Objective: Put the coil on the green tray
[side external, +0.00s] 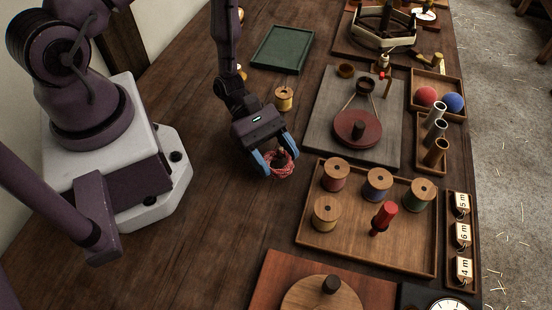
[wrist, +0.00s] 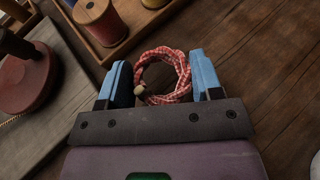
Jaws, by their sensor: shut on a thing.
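The coil, a ring of red-and-white rope (side external: 281,167), is between the blue fingers of my gripper (side external: 277,160) in the side external view. In the wrist view the coil (wrist: 163,75) sits between the two blue fingers, and my gripper (wrist: 163,80) is shut on it. A pale end of the coil shows at its lower left. I cannot tell for sure whether the coil touches the table. The green tray (side external: 283,47) lies flat and empty at the back of the table, above my gripper in the side external view.
A yellow spool (side external: 284,98) stands between my gripper and the green tray. To the right are a grey board (side external: 322,127) with a dark red disc (side external: 357,128) and a wooden tray (side external: 311,236) of several spools. Bare table (side external: 200,225) lies to the left and in front.

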